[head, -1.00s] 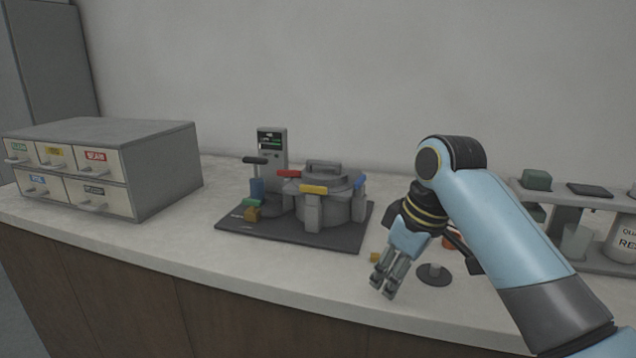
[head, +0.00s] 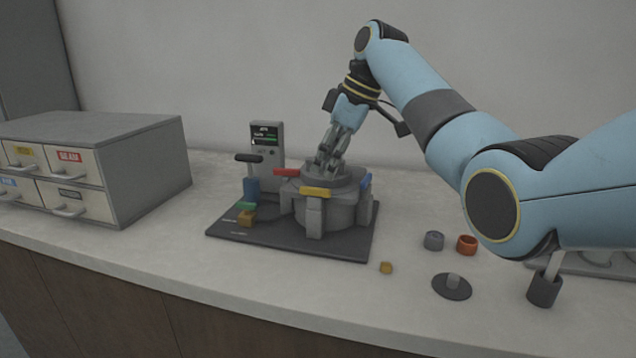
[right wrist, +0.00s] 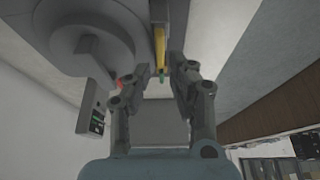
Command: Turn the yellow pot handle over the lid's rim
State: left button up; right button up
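The yellow pot handle (head: 315,191) sits on top of a grey post at the front of the grey pot (head: 343,212), beside the lid (head: 338,174). It also shows in the right wrist view (right wrist: 159,45), pointing toward the space between my fingertips. My right gripper (head: 327,160) is above the lid in the head view, a little above and behind the yellow handle, fingers pointing down. In the right wrist view its fingers (right wrist: 160,72) are spread with a gap and hold nothing. I cannot tell how far they are from the handle. My left gripper is not in view.
A control post (head: 267,143) with a screen and a black-topped lever (head: 249,158) stand left on the dark base plate (head: 262,232). Drawers (head: 148,165) stand farther left. Small loose parts lie at right.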

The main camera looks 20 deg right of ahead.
aim_at(316, 188)
jog(key=x, duration=0.4)
jog(key=shift+f, duration=0.1)
jog(key=shift+w+a+f, duration=0.1)
jog(key=shift+a+f, duration=0.05)
jog(key=shift+f, duration=0.2)
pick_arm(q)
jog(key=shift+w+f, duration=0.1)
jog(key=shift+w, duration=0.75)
pick_arm(e)
jog(key=shift+c, duration=0.2)
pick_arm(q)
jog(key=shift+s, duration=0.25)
pick_arm(e)
grip_shut()
